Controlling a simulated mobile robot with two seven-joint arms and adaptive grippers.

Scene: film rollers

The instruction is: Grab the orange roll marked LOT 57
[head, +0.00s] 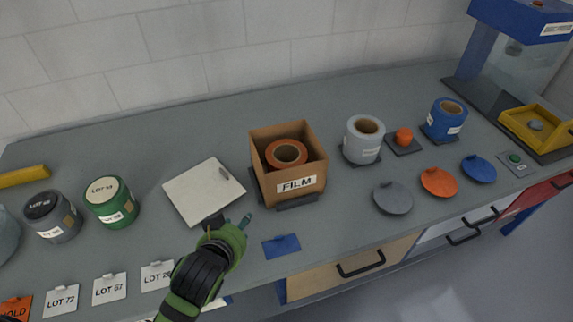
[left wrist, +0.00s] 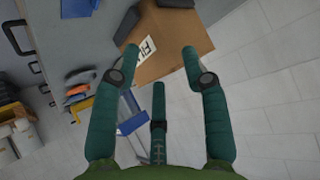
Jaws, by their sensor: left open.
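An orange roll (head: 287,152) stands in an open cardboard box (head: 310,176) labelled FILM, in the middle of the counter in the head view. Only its top and upper side show, and no lot marking on it is readable. A card reading LOT 57 (head: 109,288) stands at the counter's front left. My left gripper (head: 229,221) is open and empty, in front and to the left of the box, apart from it. In the left wrist view the box (left wrist: 178,42) lies beyond the open fingers (left wrist: 160,58); the roll is not visible there. My right gripper is not in view.
Green (head: 111,201) and grey (head: 52,216) canisters stand further left. A grey roll (head: 363,140) and a blue roll (head: 445,120) stand to the right. Flat discs lie before them. A blue card (head: 282,246) is near the front edge.

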